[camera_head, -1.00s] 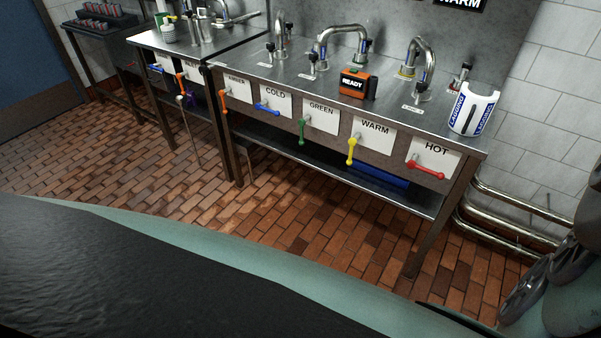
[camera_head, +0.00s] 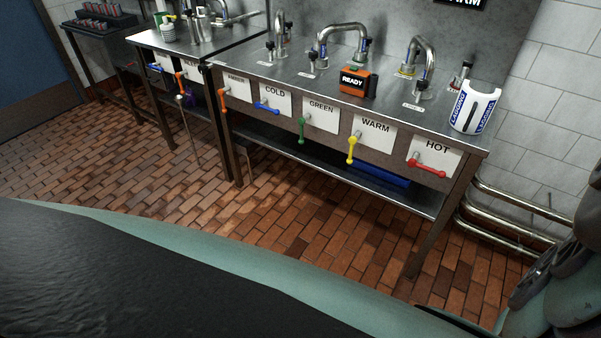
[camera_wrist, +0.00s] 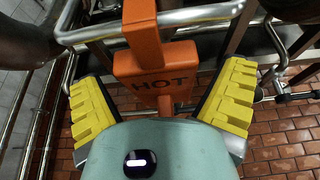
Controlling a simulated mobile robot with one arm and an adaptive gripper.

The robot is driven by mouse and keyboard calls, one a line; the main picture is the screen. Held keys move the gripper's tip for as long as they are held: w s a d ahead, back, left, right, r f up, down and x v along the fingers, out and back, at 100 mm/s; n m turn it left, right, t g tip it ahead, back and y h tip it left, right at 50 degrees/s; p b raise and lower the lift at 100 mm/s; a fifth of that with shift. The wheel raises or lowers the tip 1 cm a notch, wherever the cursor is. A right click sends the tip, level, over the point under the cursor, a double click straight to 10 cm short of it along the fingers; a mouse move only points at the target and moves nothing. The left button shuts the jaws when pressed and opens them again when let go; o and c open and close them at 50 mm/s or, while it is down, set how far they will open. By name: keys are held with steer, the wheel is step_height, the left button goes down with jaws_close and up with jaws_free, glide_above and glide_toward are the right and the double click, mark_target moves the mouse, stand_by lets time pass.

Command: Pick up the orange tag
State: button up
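The orange tag (camera_wrist: 160,72), marked HOT, shows in the wrist view. Its narrow upper part (camera_wrist: 140,22) crosses in front of a silver rail, and a thin orange piece hangs below it. My gripper (camera_wrist: 163,100) is open, with one yellow-padded finger on each side of the tag. Gaps show between the tag and both pads, so it does not look gripped. How deep the tag sits between the fingers is hard to judge. I cannot make out the tag or my gripper in the head view.
A silver rail (camera_wrist: 200,14) and more pipes surround the tag. In the head view, a steel bench (camera_head: 310,85) holds taps, an orange READY box (camera_head: 358,82) and a white holder (camera_head: 474,108). Coloured valve handles line its front. Brick floor lies open before it.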

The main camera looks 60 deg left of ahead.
steer(key=c, duration=1)
steer(key=shift+c, duration=0.3)
steer(key=shift+r, duration=0.15)
